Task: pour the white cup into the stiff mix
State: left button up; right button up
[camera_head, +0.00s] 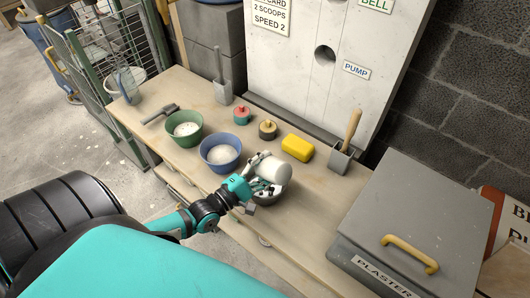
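My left gripper (264,187) is shut on a white cup (273,168) above the front part of the bench. The cup is tipped well over onto its side. A grey bowl (287,187) is under the cup and gripper, mostly hidden by them. I cannot see whether anything runs out of the cup. A blue bowl (221,165) with pale contents stands to the left, and a green bowl (185,138) with white contents stands beyond it. Which bowl holds the stiff mix cannot be told. My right gripper is not in view.
The wooden bench (200,103) also holds a yellow block (297,148), a red weight-like piece (241,115), a dark knobbed piece (267,129), and a grey holder with a wooden handle (341,158). A grey plaster bin (415,215) stands at the right. A white panel (318,60) rises behind.

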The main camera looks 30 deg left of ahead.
pick_arm(q)
jog(key=shift+a+n, duration=0.2)
jog(key=shift+n, duration=0.5)
dwell(0.4)
